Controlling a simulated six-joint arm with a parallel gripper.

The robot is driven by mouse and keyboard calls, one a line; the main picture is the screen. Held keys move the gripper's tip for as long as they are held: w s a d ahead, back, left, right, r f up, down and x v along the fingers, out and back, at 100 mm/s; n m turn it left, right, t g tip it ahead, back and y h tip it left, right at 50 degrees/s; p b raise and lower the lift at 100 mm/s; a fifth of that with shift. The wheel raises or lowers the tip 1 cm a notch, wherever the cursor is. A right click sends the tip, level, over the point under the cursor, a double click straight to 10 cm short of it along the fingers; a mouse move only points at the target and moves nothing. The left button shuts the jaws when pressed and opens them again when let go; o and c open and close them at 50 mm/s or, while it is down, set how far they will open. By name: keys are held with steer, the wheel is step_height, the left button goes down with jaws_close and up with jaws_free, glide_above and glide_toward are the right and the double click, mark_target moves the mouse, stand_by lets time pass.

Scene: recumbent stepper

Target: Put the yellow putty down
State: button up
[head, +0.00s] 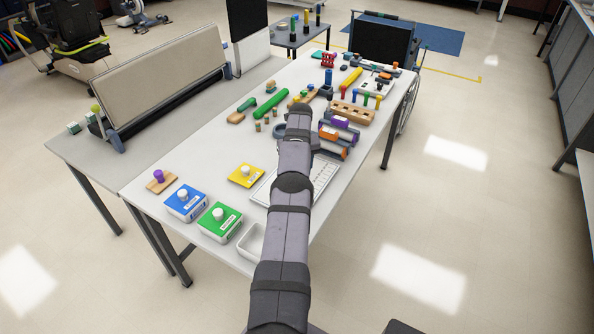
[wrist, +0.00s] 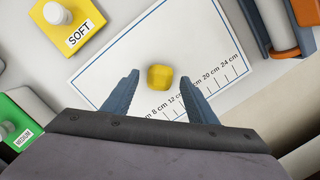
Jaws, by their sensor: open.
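The yellow putty (wrist: 160,77) is a small rounded lump in the wrist view, appearing to lie on a white measuring sheet (wrist: 110,75) with a blue border and a centimetre scale. My gripper (wrist: 160,80) is open, with one blue-grey finger on each side of the putty and a visible gap on both sides. In the head view my arm hides the putty and the fingers; part of the sheet (head: 325,172) shows beside the arm.
A yellow SOFT box (wrist: 72,27) with a white knob stands left of the sheet. A green box (head: 219,222), a blue box (head: 186,203) and a white tray (head: 251,241) are nearby. Orange-and-grey weights (wrist: 283,25) lie close on the right. Several tools crowd the table's far part.

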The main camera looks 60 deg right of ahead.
steer(key=shift+r+p, duration=0.4)
steer(key=shift+r, duration=0.5)
step_height(320, 180, up, 10)
steer(key=s+a+b, duration=0.1)
steer(key=shift+f, duration=0.15)
steer(key=shift+s+a, duration=0.1)
